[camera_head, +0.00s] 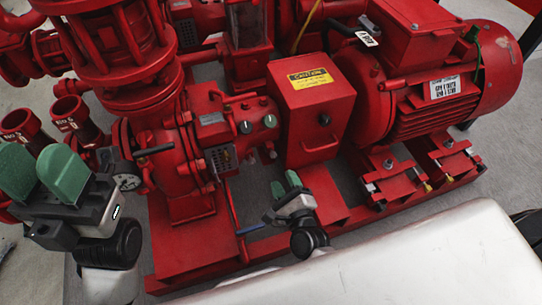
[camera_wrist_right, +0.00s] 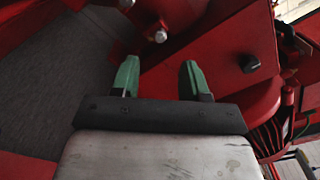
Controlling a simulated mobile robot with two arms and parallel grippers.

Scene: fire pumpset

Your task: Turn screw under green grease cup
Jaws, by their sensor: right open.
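On the red pump housing in the head view, a green grease cup (camera_head: 270,121) sits to the right of a darker round cup (camera_head: 245,127). A small pale screw (camera_head: 272,154) shows below the green cup. In the right wrist view, a silver screw head (camera_wrist_right: 160,36) lies ahead of my fingers and slightly left of the gap's middle. My right gripper (camera_head: 286,183) is below the screw in the head view, open and empty, with green fingers that also show in the wrist view (camera_wrist_right: 160,78).
A red box with a yellow caution label (camera_head: 310,78) and a black knob (camera_head: 324,119) stands right of the cups. The red motor (camera_head: 440,80) is farther right. A red base frame (camera_head: 195,250) runs below. A blue-handled lever (camera_head: 250,229) sticks out low.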

